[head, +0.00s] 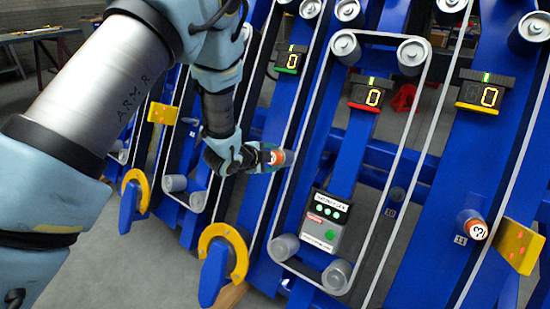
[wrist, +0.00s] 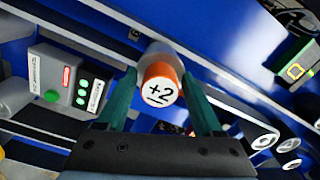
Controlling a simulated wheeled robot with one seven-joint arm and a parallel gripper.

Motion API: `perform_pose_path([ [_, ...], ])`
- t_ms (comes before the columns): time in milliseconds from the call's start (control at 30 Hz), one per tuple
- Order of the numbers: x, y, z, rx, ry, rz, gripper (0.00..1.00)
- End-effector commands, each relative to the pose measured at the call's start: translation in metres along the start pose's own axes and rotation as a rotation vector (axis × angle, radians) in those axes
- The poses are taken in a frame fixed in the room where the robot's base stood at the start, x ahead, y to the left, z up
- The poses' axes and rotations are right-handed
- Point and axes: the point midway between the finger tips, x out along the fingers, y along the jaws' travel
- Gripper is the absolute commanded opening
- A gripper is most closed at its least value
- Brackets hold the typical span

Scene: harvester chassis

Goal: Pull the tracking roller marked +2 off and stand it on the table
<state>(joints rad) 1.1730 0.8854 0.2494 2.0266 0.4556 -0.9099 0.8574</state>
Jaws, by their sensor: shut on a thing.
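The tracking roller marked +2 (wrist: 160,88) shows its white, orange-edged end face in the wrist view, with a grey body behind it. It also shows in the head view (head: 281,158), in front of a blue beam. My gripper (wrist: 165,100) is shut on it, with one green finger on each side; in the head view my gripper (head: 272,157) reaches it from the left. The far end of the roller is hidden, so I cannot tell whether it still sits on its pin.
Another orange-ended roller (head: 474,225) is on a beam at the right, near a yellow plate (head: 517,246). A grey control box (head: 324,222) with green lights is below right of my gripper. Belts, grey pulleys and displays reading 0 (head: 373,95) surround it. A bench (head: 40,36) stands far left.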

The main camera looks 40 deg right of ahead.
Motion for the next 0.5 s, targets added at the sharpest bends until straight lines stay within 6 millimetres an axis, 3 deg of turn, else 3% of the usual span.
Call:
perform_pose_path([
  [500,-0.02,-0.003,-0.001,0.0,0.001,-0.003,0.0],
])
